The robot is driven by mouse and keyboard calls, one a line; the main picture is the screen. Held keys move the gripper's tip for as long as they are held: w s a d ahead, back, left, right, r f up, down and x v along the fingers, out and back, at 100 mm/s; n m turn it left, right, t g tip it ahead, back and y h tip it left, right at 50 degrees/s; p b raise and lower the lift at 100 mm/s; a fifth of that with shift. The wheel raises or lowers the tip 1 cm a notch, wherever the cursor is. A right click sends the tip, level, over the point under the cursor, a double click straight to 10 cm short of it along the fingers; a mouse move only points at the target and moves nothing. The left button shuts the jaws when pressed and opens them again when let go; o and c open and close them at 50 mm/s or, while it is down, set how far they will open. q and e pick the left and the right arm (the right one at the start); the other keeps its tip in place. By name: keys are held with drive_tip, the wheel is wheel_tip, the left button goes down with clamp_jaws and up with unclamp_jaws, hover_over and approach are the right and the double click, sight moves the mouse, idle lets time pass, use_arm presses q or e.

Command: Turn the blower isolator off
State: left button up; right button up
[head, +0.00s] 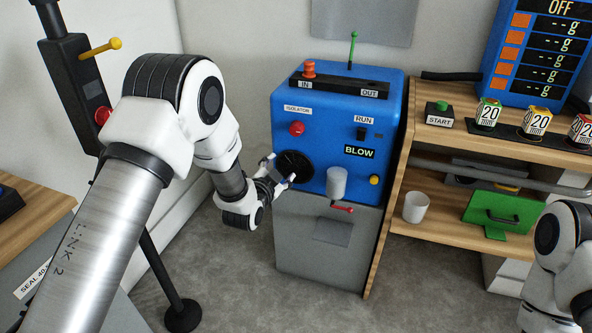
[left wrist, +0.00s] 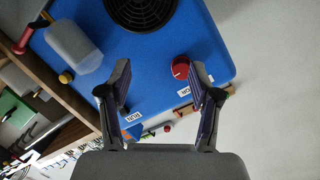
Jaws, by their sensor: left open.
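The blue blower unit (head: 330,110) stands on a grey base in the middle of the head view. Its red isolator knob (head: 297,128) is on the front face, under an ISOLATOR label (head: 297,109). My left gripper (head: 282,170) is in front of the round black grille (head: 296,167), below the knob. In the left wrist view the gripper (left wrist: 161,70) is open and empty. There the red knob (left wrist: 180,67) shows between the fingers, closer to the right-hand one, with no clear contact. The knob's exact turn position is hard to read.
A white cylinder (head: 337,183) and a red lever (head: 342,208) stick out of the unit's front, right of the grille. A wooden shelf (head: 384,190) stands close on the right. A black pole stand (head: 183,314) is on the left.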

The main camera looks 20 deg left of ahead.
sight(294, 132)
use_arm(q)
drive_tip(key=w+r, duration=0.1)
drive_tip(key=w, duration=0.2)
drive_tip(key=w+r+m+t+b, duration=0.1)
drive_tip(key=w+r, duration=0.1)
drive_tip(key=w, duration=0.2)
drive_tip(key=w+r+t+b, duration=0.1)
drive_tip(key=w, duration=0.3)
drive_tip(key=shift+w+d+r, duration=0.1)
drive_tip(key=shift+d+r, duration=0.15)
drive_tip(key=shift+r, duration=0.1)
drive_tip(key=c, duration=1.1)
use_arm(e)
wheel_tip(294, 132, down, 5)
drive_tip(key=shift+r, duration=0.2)
